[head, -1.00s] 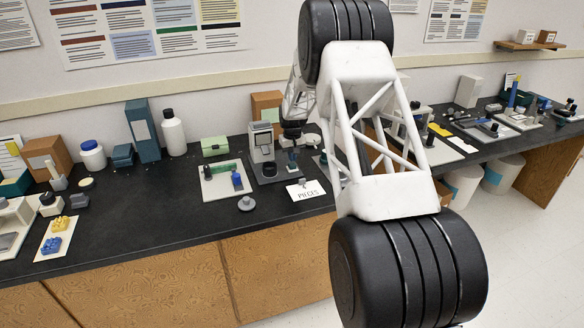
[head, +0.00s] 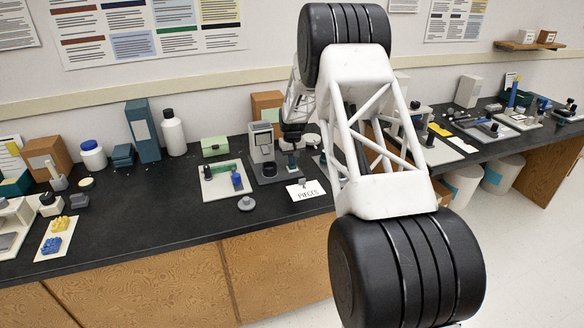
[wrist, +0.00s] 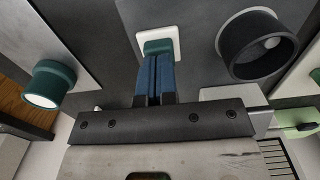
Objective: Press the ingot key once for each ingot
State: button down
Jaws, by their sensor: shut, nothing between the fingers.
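In the wrist view, a teal key (wrist: 157,46) stands on a white square plate (wrist: 176,31). My gripper (wrist: 155,60) is shut and empty, its blue fingertips right over the near edge of the key. I cannot tell whether they touch it. To the right of the key, a black round cup (wrist: 238,64) holds a small pale rounded piece (wrist: 271,43), which may be an ingot. In the head view, my gripper (head: 291,162) is beside a grey device (head: 262,146) on a dark base; the key is not clear there.
A PIECES card (head: 307,191) stands at the bench front, with a grey knobbed disc (head: 246,203) to its left. A white tray (head: 212,190) holds green and blue items. A green cylinder with a white end (wrist: 50,84) is left of my fingers.

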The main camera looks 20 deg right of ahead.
jog(key=shift+f, duration=0.45)
dwell(0.6)
jog(key=shift+r, duration=3.55)
jog(key=shift+r, duration=0.1)
jog(key=shift+r, duration=1.05)
jog(key=shift+f, duration=0.2)
jog(key=shift+f, duration=3.3)
